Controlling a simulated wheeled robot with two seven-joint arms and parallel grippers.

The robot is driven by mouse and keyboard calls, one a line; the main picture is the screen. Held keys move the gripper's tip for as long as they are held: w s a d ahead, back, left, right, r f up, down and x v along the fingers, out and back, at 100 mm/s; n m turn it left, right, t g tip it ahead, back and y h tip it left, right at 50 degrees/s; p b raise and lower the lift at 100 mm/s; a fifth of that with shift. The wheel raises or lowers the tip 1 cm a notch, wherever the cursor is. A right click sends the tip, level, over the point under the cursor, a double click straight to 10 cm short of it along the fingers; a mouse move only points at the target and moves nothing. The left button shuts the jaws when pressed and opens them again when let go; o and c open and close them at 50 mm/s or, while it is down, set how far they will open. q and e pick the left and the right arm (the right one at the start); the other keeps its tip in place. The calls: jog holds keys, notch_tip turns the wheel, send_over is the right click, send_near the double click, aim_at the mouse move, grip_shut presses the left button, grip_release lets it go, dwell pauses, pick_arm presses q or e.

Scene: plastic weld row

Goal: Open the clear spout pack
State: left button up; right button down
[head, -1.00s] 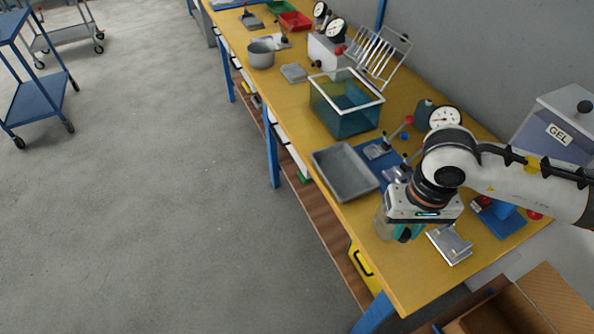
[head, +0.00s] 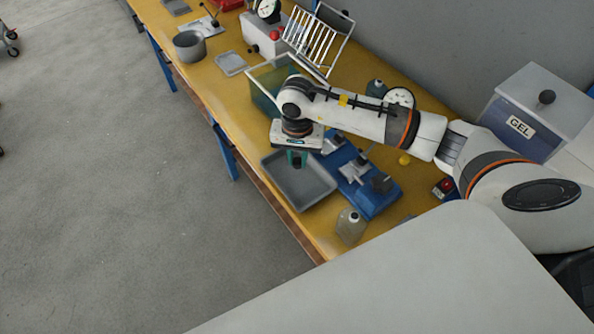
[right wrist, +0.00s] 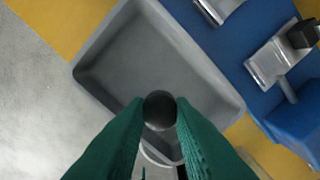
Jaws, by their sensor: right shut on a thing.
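The clear spout pack (head: 350,228) stands on the yellow bench near its front edge, right of and nearer than the grey tray (head: 281,180). Its short spout (head: 353,215) shows no black knob on it, though it is small in view. My right gripper (head: 297,159) is above the tray, apart from the pack. In the right wrist view its green fingers are shut on a round black cap (right wrist: 160,109), with the tray (right wrist: 150,62) below. The cap hides the meeting of the fingertips. My left gripper is not in view.
A blue fixture (head: 372,197) with metal clamps stands right of the tray. A teal bin (head: 262,92) and a white wire rack (head: 318,38) are farther back. A GEL box (head: 537,115) is at the right. The tray looks empty.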

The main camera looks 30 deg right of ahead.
aim_at(297, 179)
jog(key=shift+f, duration=0.85)
jog(key=shift+f+b, duration=0.3)
notch_tip(297, 179, down, 4)
jog(key=shift+b, duration=1.1)
jog(key=shift+w+f, duration=0.1)
jog(key=shift+f, duration=0.1)
jog(key=shift+r, duration=0.1)
jog(key=shift+d+f, duration=0.1)
jog(key=shift+f, duration=0.1)
jog(key=c, duration=1.3)
grip_release()
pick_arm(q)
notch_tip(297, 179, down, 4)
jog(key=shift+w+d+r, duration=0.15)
pick_arm(e)
jog(key=shift+o, duration=0.2)
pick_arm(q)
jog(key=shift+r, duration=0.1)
pick_arm(e)
jog(key=shift+r, duration=0.15)
